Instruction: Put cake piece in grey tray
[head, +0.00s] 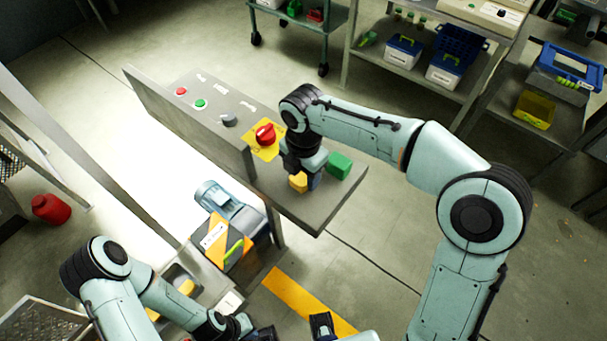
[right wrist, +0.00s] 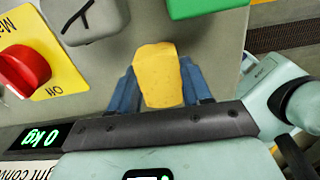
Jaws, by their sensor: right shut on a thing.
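The yellow cake piece (head: 297,183) is between the fingers of my right gripper (head: 303,181), over the grey panel's flat end. In the right wrist view the cake piece (right wrist: 159,75) sits between the two blue fingers, which are shut on it. I cannot tell whether it touches the surface below. A small grey tray-like container (head: 172,277) with yellow stuff in it stands at the lower left, partly hidden by my left arm. My left gripper (head: 262,333) is at the bottom edge, partly cut off; its opening cannot be made out.
A green block (head: 340,165) lies beside my right gripper. The grey control panel (head: 205,112) carries a red switch (head: 265,134) on a yellow plate and several buttons. A blue-grey motor (head: 232,207) stands below it. A red canister (head: 51,209) is at left.

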